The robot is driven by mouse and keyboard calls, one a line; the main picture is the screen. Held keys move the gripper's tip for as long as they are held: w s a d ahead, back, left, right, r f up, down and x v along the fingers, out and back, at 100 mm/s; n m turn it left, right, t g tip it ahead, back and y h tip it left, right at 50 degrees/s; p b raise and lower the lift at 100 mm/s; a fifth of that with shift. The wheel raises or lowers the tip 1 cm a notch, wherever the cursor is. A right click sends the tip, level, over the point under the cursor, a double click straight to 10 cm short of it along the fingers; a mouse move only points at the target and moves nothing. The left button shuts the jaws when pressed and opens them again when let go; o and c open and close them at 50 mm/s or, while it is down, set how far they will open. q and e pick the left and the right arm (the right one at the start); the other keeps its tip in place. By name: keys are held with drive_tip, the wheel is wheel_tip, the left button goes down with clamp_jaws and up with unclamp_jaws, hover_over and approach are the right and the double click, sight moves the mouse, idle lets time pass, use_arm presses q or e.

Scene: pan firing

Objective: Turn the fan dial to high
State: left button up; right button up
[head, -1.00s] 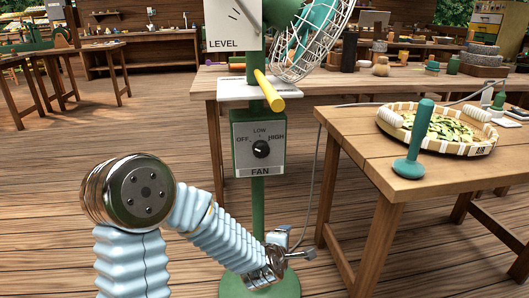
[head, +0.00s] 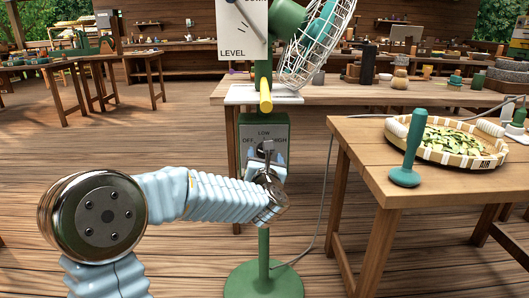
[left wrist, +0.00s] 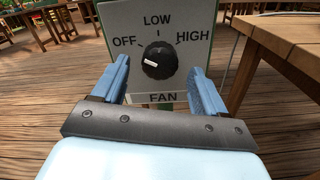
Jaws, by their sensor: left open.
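The fan dial (left wrist: 158,60) is a round black knob with a white mark on a grey FAN panel (left wrist: 198,18). The panel is labelled OFF at left, LOW at top and HIGH at right. The white mark shows on the knob's left side, away from HIGH. My left gripper (left wrist: 158,66) is open, with one blue finger on each side of the dial in the left wrist view. The fingers look apart from the knob. In the head view my left gripper (head: 266,155) covers the dial in front of the panel (head: 250,131). My right gripper is not in view.
The panel is on a green stand with a round base (head: 263,281). Above it are a yellow handle (head: 266,96), a LEVEL box (head: 241,30) and a wire fan cage (head: 312,45). A wooden table (head: 370,160) with a basket (head: 398,129) stands close at right.

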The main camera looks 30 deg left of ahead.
use_arm(q)
drive_tip(key=shift+x, duration=1.2)
